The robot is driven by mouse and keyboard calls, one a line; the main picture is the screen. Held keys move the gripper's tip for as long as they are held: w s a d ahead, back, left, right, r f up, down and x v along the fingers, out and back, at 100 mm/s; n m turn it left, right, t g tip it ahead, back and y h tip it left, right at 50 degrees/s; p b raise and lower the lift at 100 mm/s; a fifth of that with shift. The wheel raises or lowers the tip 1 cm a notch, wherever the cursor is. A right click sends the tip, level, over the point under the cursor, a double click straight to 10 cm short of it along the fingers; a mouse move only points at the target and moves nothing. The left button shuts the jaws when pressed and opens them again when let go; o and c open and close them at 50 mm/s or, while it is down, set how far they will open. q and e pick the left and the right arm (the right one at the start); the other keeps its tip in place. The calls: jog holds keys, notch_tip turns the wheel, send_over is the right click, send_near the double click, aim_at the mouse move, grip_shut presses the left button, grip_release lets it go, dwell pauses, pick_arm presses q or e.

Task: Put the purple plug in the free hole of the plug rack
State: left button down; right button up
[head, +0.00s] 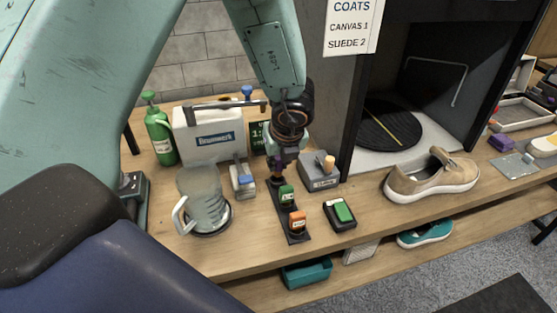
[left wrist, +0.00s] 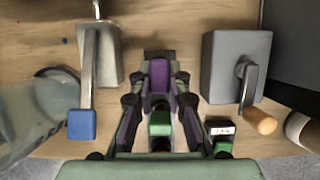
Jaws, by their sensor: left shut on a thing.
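The plug rack (head: 283,208) is a dark narrow strip on the bench. A green plug (head: 286,194) and an orange plug (head: 297,221) stand in it. My left gripper (head: 281,172) points down over the rack's far end, shut on the purple plug (left wrist: 159,78). In the left wrist view the purple plug is between the fingers (left wrist: 159,100), in line with the green plug (left wrist: 160,123) and the rack's dark far end (left wrist: 159,55). The free hole is hidden, and I cannot tell whether the plug is in it or just above. My right gripper is out of view.
A glass jug (head: 204,200) and a lever device (head: 243,180) stand left of the rack. A grey box with an orange-knobbed lever (head: 320,180) and a green switch (head: 342,212) stand right. A white Brunnwerk unit (head: 208,140) is behind; a tan sneaker (head: 430,180) is further right.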

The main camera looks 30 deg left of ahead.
pick_arm(q)
jog(key=shift+f+b, duration=1.3)
jog(key=shift+f, duration=0.15)
jog(key=c, duration=1.2)
grip_release()
jog(key=v, duration=1.2)
jog(key=shift+w+a, duration=0.1)
jog(key=shift+a, duration=0.05)
